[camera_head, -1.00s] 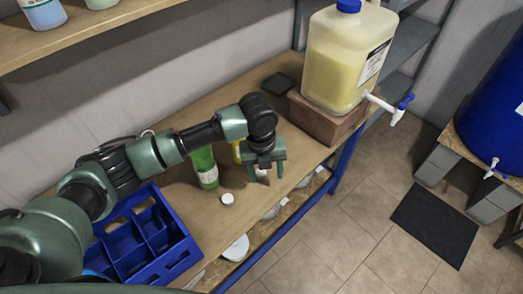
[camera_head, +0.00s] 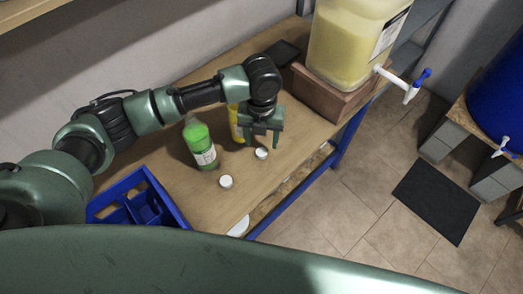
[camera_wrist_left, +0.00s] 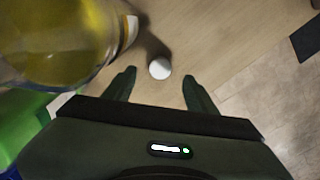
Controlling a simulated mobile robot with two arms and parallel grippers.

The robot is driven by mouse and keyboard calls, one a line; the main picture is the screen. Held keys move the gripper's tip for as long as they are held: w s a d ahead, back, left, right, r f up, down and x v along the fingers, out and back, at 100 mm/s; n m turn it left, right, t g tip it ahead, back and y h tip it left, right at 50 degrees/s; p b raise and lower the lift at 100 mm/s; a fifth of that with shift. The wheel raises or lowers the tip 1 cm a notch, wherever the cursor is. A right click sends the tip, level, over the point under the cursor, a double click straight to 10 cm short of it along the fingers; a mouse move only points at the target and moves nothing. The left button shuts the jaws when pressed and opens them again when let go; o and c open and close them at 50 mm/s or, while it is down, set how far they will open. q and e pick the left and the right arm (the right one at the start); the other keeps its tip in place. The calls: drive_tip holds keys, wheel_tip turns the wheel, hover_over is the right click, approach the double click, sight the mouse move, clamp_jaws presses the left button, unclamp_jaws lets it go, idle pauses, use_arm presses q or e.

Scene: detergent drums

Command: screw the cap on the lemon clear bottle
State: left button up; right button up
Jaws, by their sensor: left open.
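The lemon clear bottle, as I take it, is the yellow one (camera_head: 235,122) on the bench, partly hidden behind my left gripper (camera_head: 264,141). Its clear yellow body (camera_wrist_left: 60,38) fills the upper left of the left wrist view; its mouth cannot be made out. A round white cap (camera_head: 262,153) lies on the bench just below my left gripper. In the left wrist view this cap (camera_wrist_left: 160,68) shows just ahead of the gap between the open fingers (camera_wrist_left: 160,80), which hold nothing. A second white cap (camera_head: 226,182) lies nearer the green bottle (camera_head: 200,146). My right gripper is out of view.
A blue divided crate (camera_head: 140,205) stands on the bench at left. A large yellow canister (camera_head: 345,50) with a tap sits on a brown block (camera_head: 325,95) at the back right. The bench's front edge runs close to the caps.

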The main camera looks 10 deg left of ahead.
sight(262, 151)
use_arm(q)
drive_tip(key=shift+f+p, duration=0.35)
drive_tip(key=shift+f, duration=2.25)
clamp_jaws()
